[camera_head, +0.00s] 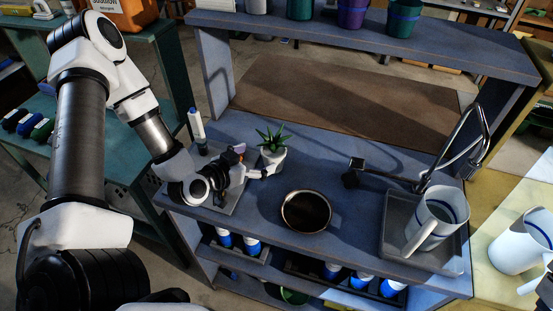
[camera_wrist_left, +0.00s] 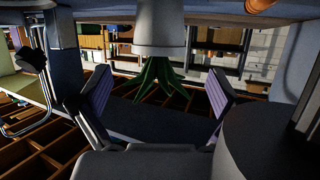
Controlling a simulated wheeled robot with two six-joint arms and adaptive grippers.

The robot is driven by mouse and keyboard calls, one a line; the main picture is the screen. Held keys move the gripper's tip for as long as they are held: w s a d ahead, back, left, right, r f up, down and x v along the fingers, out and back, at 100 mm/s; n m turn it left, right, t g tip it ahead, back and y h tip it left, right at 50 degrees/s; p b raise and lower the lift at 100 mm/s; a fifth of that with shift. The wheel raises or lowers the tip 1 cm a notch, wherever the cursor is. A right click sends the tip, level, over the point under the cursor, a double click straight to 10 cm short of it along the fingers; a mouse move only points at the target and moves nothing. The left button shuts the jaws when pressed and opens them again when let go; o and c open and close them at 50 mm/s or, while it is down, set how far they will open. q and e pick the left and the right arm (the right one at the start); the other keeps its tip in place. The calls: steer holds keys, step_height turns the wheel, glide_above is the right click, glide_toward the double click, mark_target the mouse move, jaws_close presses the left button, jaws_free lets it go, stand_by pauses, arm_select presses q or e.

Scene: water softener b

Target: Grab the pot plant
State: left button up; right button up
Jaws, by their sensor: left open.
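The pot plant (camera_head: 272,157) is a small white pot with spiky green leaves, standing upright on the blue-grey workbench. My left gripper (camera_head: 252,163) is beside the pot, on its left and near side. In the left wrist view, which is upside down, the white pot (camera_wrist_left: 161,30) shows at the top with its leaves hanging down. The two purple-padded fingers of the left gripper (camera_wrist_left: 158,95) are wide apart, with nothing clamped between them.
A dark round bowl (camera_head: 306,211) sits right of the plant. A white pitcher (camera_head: 437,222) stands in the grey sink tray (camera_head: 395,225) under a tap (camera_head: 455,150). A blue-capped white bottle (camera_head: 197,128) stands behind my left wrist. A raised shelf (camera_head: 340,32) runs along the back.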

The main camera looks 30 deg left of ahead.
mark_target(272, 151)
arm_select(q)
steer(key=x, duration=0.6)
steer(key=shift+w+d, duration=0.1)
steer(key=shift+s+r, duration=0.2)
steer(key=shift+s, duration=0.05)
steer(key=c, duration=1.3)
steer(key=shift+w, duration=0.1)
steer(key=shift+c, duration=0.5)
